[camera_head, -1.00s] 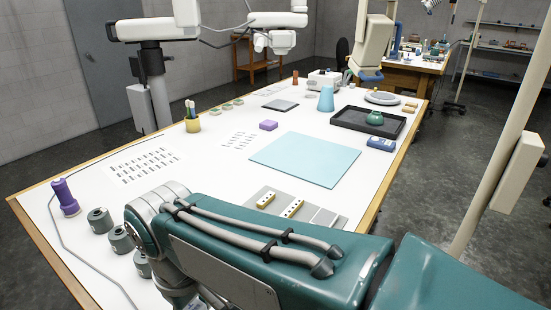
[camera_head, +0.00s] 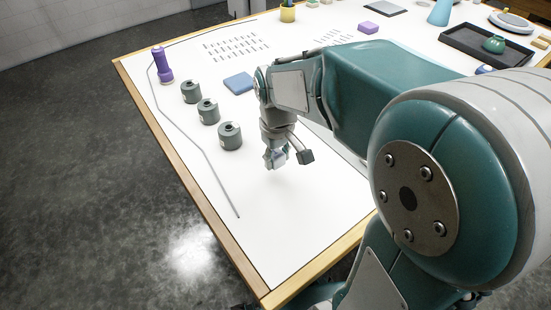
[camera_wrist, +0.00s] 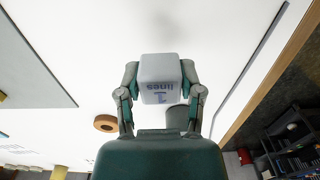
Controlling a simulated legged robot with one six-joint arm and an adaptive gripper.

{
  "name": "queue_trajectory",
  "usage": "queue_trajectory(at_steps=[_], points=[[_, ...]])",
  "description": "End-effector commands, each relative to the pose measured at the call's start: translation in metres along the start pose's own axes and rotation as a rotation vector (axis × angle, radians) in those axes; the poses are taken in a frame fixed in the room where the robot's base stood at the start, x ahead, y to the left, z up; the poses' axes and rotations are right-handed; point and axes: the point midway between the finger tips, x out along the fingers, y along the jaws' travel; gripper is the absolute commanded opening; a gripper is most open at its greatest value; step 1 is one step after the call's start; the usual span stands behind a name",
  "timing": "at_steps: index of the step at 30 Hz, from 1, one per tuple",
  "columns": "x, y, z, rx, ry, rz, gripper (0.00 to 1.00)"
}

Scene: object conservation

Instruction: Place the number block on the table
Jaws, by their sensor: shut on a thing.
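The number block (camera_wrist: 160,72) is a pale grey cube with blue print, including the word "lines", which reads upside down in the wrist view. My gripper (camera_wrist: 160,80) is shut on it, one finger on each side. In the head view my gripper (camera_head: 275,158) points down low over a bare part of the white table (camera_head: 275,215). Only a small bluish part of the block (camera_head: 281,155) shows there. A small gap seems to lie below it, but I cannot tell its exact height.
Three grey cylinders (camera_head: 208,111) stand left of my gripper. Beyond them are a purple bottle (camera_head: 162,66) and a blue pad (camera_head: 238,83). A thin grey cord (camera_head: 205,163) runs along the left side. The table's near corner is clear, bounded by a wooden edge (camera_head: 215,225).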

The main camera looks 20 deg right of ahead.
Motion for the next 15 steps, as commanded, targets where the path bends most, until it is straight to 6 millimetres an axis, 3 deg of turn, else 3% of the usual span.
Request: queue_trajectory(at_steps=[10,15], points=[[0.038,0.008,-0.008,-0.001,-0.002,-0.001,0.16],[0.044,0.008,-0.008,0.0,0.002,0.001,0.16]])
